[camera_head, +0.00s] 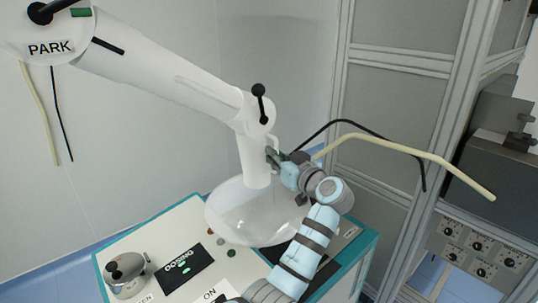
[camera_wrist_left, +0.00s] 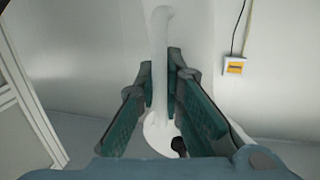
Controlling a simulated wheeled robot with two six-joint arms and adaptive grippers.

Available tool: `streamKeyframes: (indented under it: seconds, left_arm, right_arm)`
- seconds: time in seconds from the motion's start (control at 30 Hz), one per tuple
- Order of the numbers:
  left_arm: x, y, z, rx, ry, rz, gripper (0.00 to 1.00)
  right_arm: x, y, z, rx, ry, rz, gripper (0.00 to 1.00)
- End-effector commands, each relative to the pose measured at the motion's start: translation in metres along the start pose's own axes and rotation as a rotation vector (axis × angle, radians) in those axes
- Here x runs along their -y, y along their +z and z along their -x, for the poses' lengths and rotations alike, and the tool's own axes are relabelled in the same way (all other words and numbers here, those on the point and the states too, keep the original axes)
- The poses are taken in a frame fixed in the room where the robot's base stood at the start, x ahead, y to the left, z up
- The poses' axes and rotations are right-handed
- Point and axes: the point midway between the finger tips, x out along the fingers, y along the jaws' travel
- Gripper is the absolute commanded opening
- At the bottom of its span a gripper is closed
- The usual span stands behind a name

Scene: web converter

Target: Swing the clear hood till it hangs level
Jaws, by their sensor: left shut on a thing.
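The clear hood (camera_head: 245,215), a see-through dome, hangs from the lower end of a white jointed arm (camera_head: 170,80) above the machine top. Its rim looks slightly tilted, but I cannot tell how far from level. My left gripper (camera_head: 274,157) is at the right side of the white neck (camera_head: 253,165) above the hood. In the left wrist view, its two green-padded fingers (camera_wrist_left: 161,85) are shut on a slim white bar (camera_wrist_left: 160,60), one finger on each side. The right gripper is not in view.
The machine top holds a DOSING panel (camera_head: 180,266), a grey knobbed device (camera_head: 127,272) and small buttons. A black knob (camera_head: 259,92) sticks up at the arm's joint. A cream tube (camera_head: 410,147) and a black cable arch at right, before grey cabinets (camera_head: 395,110).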

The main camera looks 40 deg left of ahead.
Motion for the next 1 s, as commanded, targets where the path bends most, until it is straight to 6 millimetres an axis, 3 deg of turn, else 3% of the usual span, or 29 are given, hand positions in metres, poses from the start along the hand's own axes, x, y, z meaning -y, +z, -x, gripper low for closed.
streamKeyframes:
  seconds: [0.07,0.1,0.2,0.57,0.8,1.0]
  left_arm:
    - [0.000,0.000,0.000,0.000,0.000,0.000,0.00]
    - [0.000,0.000,0.000,0.000,0.000,0.000,0.13]
    - [0.001,-0.001,-0.001,0.000,-0.001,0.001,0.29]
    - [0.001,0.000,0.005,0.001,0.000,0.003,0.30]
    - [0.000,0.000,0.054,0.004,0.001,0.004,0.30]
    - [0.000,-0.001,0.075,0.000,-0.002,0.002,0.30]
  right_arm:
    - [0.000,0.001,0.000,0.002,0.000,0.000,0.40]
    - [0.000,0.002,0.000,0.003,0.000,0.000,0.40]
    - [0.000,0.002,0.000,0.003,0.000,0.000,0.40]
    - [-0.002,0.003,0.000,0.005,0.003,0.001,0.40]
    - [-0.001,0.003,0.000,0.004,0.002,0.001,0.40]
    - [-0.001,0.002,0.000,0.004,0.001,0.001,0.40]
